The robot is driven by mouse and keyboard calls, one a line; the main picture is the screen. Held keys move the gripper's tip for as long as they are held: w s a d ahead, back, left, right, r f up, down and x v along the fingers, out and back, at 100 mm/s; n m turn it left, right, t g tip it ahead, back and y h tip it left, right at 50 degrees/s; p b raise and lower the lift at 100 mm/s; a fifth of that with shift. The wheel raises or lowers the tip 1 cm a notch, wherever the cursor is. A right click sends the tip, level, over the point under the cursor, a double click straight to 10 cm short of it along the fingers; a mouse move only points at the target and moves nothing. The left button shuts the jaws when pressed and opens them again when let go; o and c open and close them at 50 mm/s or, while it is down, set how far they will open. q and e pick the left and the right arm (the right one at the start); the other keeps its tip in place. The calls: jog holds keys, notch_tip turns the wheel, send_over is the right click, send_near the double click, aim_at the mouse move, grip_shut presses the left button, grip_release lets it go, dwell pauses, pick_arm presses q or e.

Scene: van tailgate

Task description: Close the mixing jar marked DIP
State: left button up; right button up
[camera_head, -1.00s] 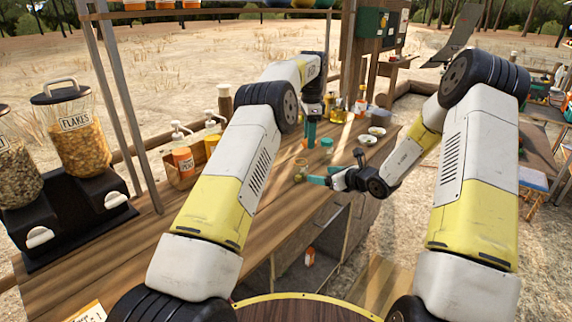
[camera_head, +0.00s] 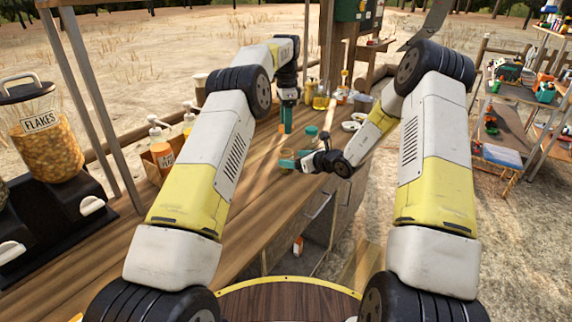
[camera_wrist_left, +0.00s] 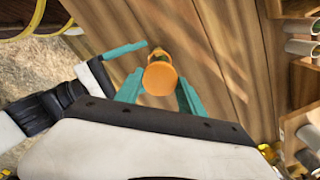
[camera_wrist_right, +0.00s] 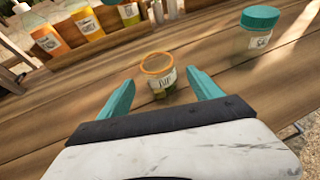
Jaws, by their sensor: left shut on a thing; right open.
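The mixing jar (camera_wrist_right: 163,87) is a small clear jar with an orange rim, an open top and greenish contents. Its label appears to read DIP. It stands upright on the wooden counter, between the fingertips of my right gripper (camera_wrist_right: 158,88), which is open and low beside it. In the head view the right gripper (camera_head: 290,163) partly hides the jar. My left gripper (camera_wrist_left: 158,92) points down and is shut on an orange lid (camera_wrist_left: 159,78). In the left wrist view the lid covers most of the jar. In the head view the left gripper (camera_head: 286,126) is above the counter, farther back.
A jar with a teal lid (camera_wrist_right: 260,18) stands on the counter close by. Labelled pump bottles (camera_head: 161,146) stand in a holder at the left, near the flakes dispenser (camera_head: 45,140). Small white bowls (camera_head: 351,126) are farther back. The near counter is clear.

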aim_at(281, 157)
jog(key=x, duration=0.7)
jog(key=shift+w+a+f, duration=0.15)
jog(key=shift+w+a, duration=0.05)
jog(key=shift+w, duration=0.1)
grip_shut()
